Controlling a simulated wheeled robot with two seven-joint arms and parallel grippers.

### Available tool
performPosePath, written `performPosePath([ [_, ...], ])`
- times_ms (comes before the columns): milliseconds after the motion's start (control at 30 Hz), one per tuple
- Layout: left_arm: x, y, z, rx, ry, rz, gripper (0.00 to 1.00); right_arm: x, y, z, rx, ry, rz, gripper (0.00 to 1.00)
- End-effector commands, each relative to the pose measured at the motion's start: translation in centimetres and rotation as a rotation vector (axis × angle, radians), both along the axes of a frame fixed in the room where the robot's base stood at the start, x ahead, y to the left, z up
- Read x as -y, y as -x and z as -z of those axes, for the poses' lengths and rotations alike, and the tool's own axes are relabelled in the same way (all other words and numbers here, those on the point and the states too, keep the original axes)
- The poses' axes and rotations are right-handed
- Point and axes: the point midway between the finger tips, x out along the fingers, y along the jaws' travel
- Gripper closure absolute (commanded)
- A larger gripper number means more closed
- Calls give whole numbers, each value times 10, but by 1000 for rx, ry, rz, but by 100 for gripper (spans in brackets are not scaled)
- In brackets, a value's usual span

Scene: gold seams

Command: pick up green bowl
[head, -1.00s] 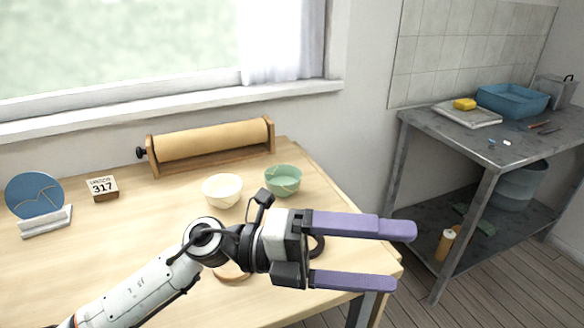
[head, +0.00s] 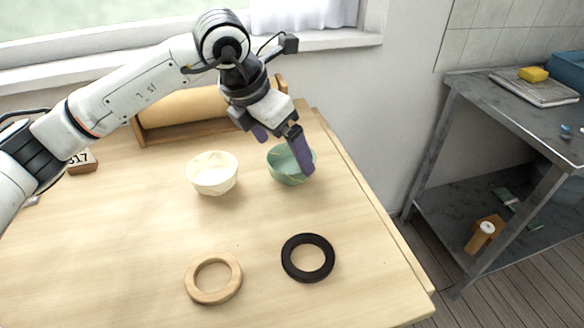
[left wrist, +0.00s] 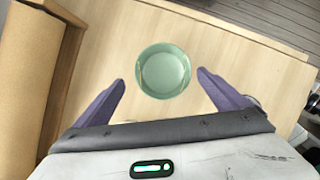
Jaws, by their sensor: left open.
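The green bowl (head: 283,170) with thin gold seams stands upright on the wooden table, near its right edge in the head view. In the left wrist view the green bowl (left wrist: 163,71) lies ahead, between the lines of the two fingers. My left gripper (head: 284,152) is open and empty, pointing down over the bowl; one purple finger covers part of the bowl's right side in the head view. The left wrist view shows both fingertips of my left gripper (left wrist: 160,77) wide apart. My right gripper is not in view.
A cream bowl (head: 212,174) stands just left of the green bowl. A paper roll on a wooden stand (head: 190,112) is behind. A wooden ring (head: 213,279) and a black ring (head: 308,258) lie in front. A metal shelf table (head: 500,113) stands at the right.

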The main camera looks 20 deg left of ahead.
Motion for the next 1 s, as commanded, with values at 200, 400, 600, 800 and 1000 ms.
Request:
performPosePath([
  [200,6,-4,17,-1,0,3,6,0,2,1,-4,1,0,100],
  [400,14,-12,45,-4,2,2,6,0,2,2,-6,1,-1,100],
  [600,16,-17,54,2,3,2,6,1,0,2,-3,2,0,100],
  [800,16,-17,53,1,2,2,21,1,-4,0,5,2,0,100],
  [1000,16,-17,53,1,3,2,55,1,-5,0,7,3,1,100],
])
